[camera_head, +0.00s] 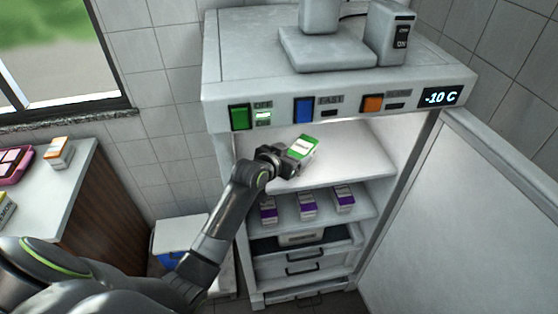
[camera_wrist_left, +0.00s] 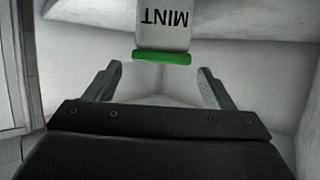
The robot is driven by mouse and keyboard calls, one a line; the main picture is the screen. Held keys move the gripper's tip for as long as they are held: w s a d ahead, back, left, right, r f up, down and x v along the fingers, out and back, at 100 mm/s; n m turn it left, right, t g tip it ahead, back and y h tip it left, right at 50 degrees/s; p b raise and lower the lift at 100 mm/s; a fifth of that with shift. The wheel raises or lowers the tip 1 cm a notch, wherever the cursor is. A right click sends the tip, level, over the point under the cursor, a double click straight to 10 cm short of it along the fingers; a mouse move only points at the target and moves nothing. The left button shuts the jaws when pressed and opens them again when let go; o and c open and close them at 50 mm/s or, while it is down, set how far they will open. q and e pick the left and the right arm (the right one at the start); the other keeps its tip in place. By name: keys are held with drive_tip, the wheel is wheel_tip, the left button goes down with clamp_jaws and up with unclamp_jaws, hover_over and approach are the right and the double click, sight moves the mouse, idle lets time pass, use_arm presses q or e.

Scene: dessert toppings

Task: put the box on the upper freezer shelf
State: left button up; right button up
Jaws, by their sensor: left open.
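The box (camera_head: 303,147), white with a green end, is inside the open freezer at the upper shelf (camera_head: 355,158). In the left wrist view the box (camera_wrist_left: 163,30) shows upside-down "MINT" lettering and a green edge. My left gripper (camera_head: 286,160) reaches in from the left, right at the box's near end. Its jaws (camera_wrist_left: 160,72) are apart, with the box's green edge just beyond the fingertips and an empty gap between them. Whether the box rests fully on the shelf is hard to tell. My right gripper is not in view.
Several white-and-purple boxes (camera_head: 307,205) stand on the lower shelf (camera_head: 330,213), above drawers (camera_head: 305,267). The freezer door (camera_head: 470,215) is open on the right. A counter (camera_head: 60,190) with an orange-and-white box (camera_head: 59,153) is at the left. The upper shelf's right side is clear.

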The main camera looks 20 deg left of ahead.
use_arm(q)
drive_tip(key=v, duration=0.7)
drive_tip(key=shift+b, duration=0.35)
